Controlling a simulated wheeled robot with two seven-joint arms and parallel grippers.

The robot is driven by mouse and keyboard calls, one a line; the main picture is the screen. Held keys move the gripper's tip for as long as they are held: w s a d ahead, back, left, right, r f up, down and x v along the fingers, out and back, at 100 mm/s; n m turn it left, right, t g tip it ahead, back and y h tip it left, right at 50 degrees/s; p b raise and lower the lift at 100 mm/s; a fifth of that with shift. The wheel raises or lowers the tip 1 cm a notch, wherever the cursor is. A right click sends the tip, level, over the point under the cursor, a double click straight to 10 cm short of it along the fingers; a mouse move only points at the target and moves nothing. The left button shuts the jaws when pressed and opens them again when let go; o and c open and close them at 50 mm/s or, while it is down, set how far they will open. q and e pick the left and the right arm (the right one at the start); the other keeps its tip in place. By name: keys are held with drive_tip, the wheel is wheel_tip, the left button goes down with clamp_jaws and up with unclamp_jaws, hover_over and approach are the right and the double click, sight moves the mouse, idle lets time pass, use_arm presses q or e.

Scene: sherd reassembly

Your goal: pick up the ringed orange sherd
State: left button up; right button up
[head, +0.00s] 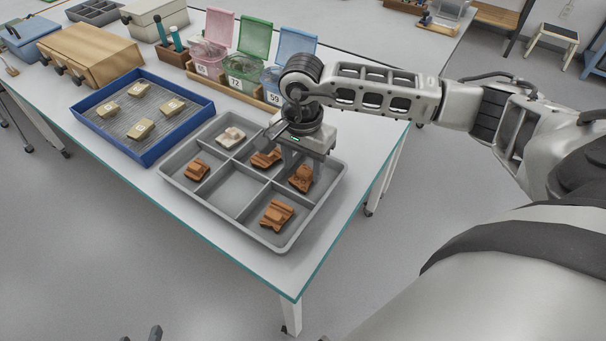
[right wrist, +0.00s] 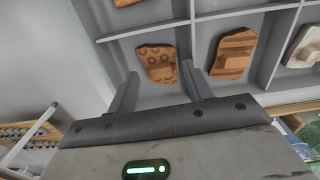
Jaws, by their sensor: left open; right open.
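The ringed orange sherd (right wrist: 157,63) lies flat in a compartment of the grey divided tray (right wrist: 240,8), with dark rings on its face in the right wrist view. In the head view it is the sherd (head: 301,179) in the tray's right corner compartment. My right gripper (head: 302,170) is open and points down over it. In the right wrist view the two fingers (right wrist: 158,75) stand apart, one to each side of the sherd's lower part; whether they reach its height I cannot tell. Only the fingertips of my left gripper (head: 140,336) show at the bottom edge, apart.
Other compartments hold a striped orange sherd (right wrist: 234,54), a pale sherd (head: 231,137) and two more orange sherds (head: 197,170) (head: 276,215); one is empty. Dividers and tray walls stand close around the ringed sherd. A blue tray (head: 195,117) and numbered bins (head: 240,75) stand behind.

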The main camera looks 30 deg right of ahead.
wheel_tip(320, 180, down, 2)
drive_tip(key=shift+f, duration=0.1)
drive_tip(key=c, duration=0.7)
drive_tip(key=shift+c, duration=0.2)
